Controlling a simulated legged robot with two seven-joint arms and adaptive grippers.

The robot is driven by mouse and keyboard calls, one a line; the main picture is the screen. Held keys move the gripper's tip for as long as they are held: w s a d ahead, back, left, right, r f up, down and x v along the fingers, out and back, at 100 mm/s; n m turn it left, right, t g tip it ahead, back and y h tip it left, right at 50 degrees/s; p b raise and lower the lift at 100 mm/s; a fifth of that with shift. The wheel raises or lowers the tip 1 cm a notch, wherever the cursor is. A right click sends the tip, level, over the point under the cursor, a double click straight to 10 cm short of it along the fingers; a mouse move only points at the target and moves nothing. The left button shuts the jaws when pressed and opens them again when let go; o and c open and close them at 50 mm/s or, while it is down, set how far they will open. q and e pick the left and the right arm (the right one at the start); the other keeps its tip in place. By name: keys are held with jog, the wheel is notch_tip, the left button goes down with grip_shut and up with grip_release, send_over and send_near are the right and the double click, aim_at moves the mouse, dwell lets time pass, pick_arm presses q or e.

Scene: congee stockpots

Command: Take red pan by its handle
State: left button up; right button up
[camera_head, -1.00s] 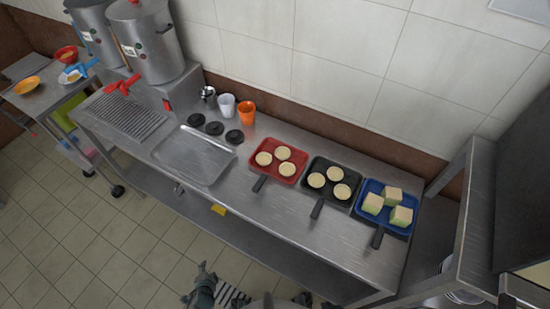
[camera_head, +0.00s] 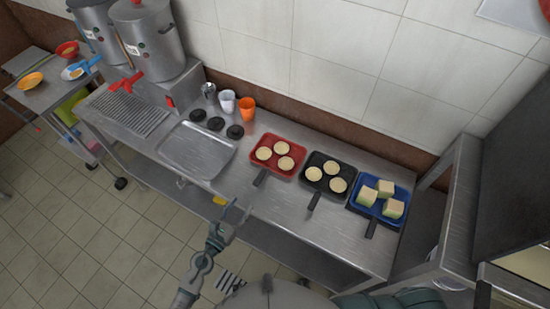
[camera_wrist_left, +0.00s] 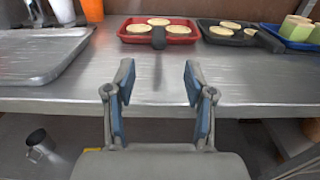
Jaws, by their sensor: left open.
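The red pan (camera_head: 291,172) lies on the steel counter with three pale round cakes in it. Its dark handle (camera_head: 261,177) points toward the counter's front edge. In the left wrist view the red pan (camera_wrist_left: 183,38) is straight ahead, beyond the fingers, with its handle (camera_wrist_left: 158,38) pointing at me. My left gripper (camera_head: 237,212) is at the counter's front edge, in front of and apart from the handle. In the wrist view the left gripper (camera_wrist_left: 158,82) is open and empty, its blue-padded fingers spread. My right gripper does not show.
A black pan (camera_head: 343,187) with round cakes and a blue pan (camera_head: 400,211) with pale green-edged cubes stand to the right. A steel tray (camera_head: 195,150) lies left, with cups behind it. The counter's front strip (camera_head: 290,218) is bare.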

pick_arm(q)
jog(key=p, duration=0.2)
send_near(262, 172)
jog(key=x, duration=0.4)
jog(key=shift+d, duration=0.15)
jog(key=x, duration=0.6)
jog(key=shift+f+b, duration=0.1)
jog(key=shift+b, duration=0.2)
grip_shut()
